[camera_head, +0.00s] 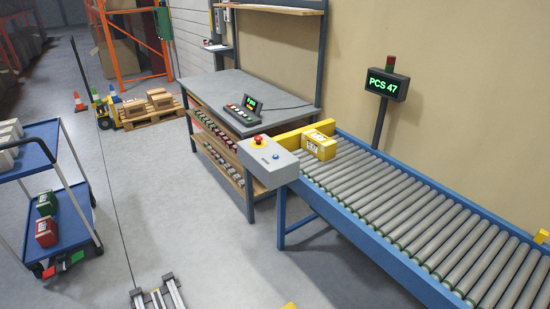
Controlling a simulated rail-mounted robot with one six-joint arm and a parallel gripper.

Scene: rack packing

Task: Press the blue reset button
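The blue reset button (276,157) is a small round button on top of a grey control box (270,175). The box is fixed at the near left end of the roller conveyor. A red emergency-stop knob (258,140) on a yellow base sits on the same box, up and left of the blue button. Nothing covers the blue button in this view. Whether it is pressed in is too small to tell. My gripper is not in view.
A yellow box (319,145) lies on the roller conveyor (410,205), right of the control box. A workbench (220,92) stands behind, with a small keypad device on it. A display (388,84) reads "PCS 47". A blue cart (60,225) is at left.

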